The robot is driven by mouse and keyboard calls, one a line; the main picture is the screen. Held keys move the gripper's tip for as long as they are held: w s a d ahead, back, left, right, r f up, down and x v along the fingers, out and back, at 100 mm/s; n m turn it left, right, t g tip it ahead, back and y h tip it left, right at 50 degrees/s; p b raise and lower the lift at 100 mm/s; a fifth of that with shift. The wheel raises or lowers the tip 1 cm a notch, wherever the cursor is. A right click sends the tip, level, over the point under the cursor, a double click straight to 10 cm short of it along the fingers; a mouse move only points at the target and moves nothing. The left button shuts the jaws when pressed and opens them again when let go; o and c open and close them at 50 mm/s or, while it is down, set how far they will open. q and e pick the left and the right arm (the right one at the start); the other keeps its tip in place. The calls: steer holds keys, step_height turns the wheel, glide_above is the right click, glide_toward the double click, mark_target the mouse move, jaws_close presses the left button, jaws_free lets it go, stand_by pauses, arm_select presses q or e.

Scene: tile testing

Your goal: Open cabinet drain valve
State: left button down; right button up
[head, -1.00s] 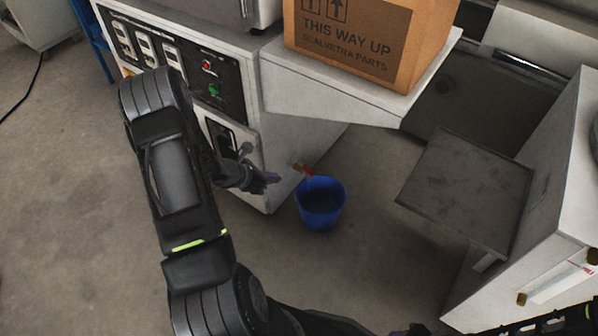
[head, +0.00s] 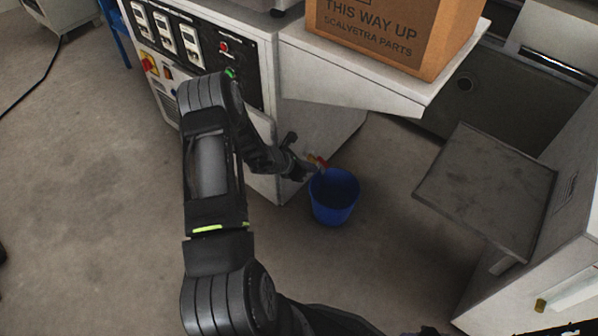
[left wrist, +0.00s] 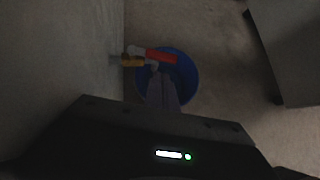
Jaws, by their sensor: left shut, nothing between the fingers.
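The drain valve sticks out low from the side of the white cabinet (head: 300,125). Its red lever (head: 321,162) shows just beyond my left fingertips. In the left wrist view the brass valve body (left wrist: 130,61) is at the cabinet wall, and the red lever (left wrist: 161,56) points right, away from it. My left gripper (head: 308,172) is shut and empty, with its fingertips (left wrist: 158,75) close to the lever; I cannot tell if they touch. A blue bucket (head: 334,205) stands on the floor below the valve. A dark sliver at the bottom edge may be my right gripper (head: 430,332).
A white shelf (head: 350,85) with a cardboard box (head: 395,30) juts out above the valve. A grey plate (head: 487,185) and a white unit (head: 535,270) stand to the right. The floor (head: 110,200) at left is clear.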

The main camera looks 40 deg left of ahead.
mark_target(323, 165)
arm_select(q)
steer(key=shift+w+d, duration=0.25)
steer(key=shift+w, duration=0.7)
steer(key=w+d+b, duration=0.1)
steer(key=b, duration=0.2)
steer(key=shift+w+f, duration=0.15)
steer(key=shift+f, duration=0.05)
steer(key=shift+d+r, duration=0.1)
steer(key=shift+r, duration=0.1)
steer(key=shift+s+a, duration=0.45)
steer(key=shift+a, duration=0.15)
